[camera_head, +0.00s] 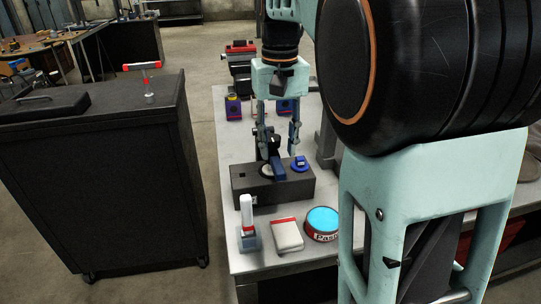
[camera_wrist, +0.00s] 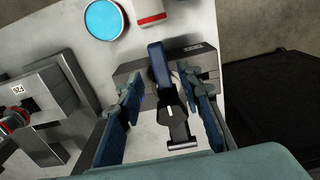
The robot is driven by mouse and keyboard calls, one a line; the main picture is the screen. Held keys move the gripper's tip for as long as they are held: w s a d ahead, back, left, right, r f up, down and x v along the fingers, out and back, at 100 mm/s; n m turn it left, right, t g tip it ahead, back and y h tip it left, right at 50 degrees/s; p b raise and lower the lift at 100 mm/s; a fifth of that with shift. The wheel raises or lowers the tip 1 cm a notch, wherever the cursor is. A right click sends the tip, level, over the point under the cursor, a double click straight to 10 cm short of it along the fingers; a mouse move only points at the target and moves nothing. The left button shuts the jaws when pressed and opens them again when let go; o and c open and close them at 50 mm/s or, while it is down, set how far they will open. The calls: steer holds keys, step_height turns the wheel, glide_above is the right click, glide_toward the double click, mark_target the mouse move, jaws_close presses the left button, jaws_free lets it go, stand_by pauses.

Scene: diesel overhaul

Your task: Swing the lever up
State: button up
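A lever with a dark blue handle (camera_head: 279,167) is mounted on a dark grey block (camera_head: 262,192) on the metal bench. Its handle points down toward the block's front. In the wrist view the lever (camera_wrist: 158,64) lies between my fingertips, with its dark clamp-like base below. My gripper (camera_head: 279,146) hangs fingers-down above the block. In the wrist view my gripper (camera_wrist: 166,92) is open, one finger on each side of the lever, with visible gaps. I cannot tell how far the fingertips are above the handle.
A blue knob (camera_head: 299,164) is on the block's right end. A cyan-topped tin (camera_head: 322,220), a white-and-red packet (camera_head: 287,236) and a white bottle (camera_head: 247,212) stand in front. A black cabinet (camera_head: 100,180) is at left. Machine parts (camera_head: 240,60) stand behind.

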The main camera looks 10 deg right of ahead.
mark_target(278, 165)
steer(key=shift+f+b, duration=0.3)
steer(key=shift+f, duration=1.7)
steer(key=shift+c, duration=0.6)
jaws_close()
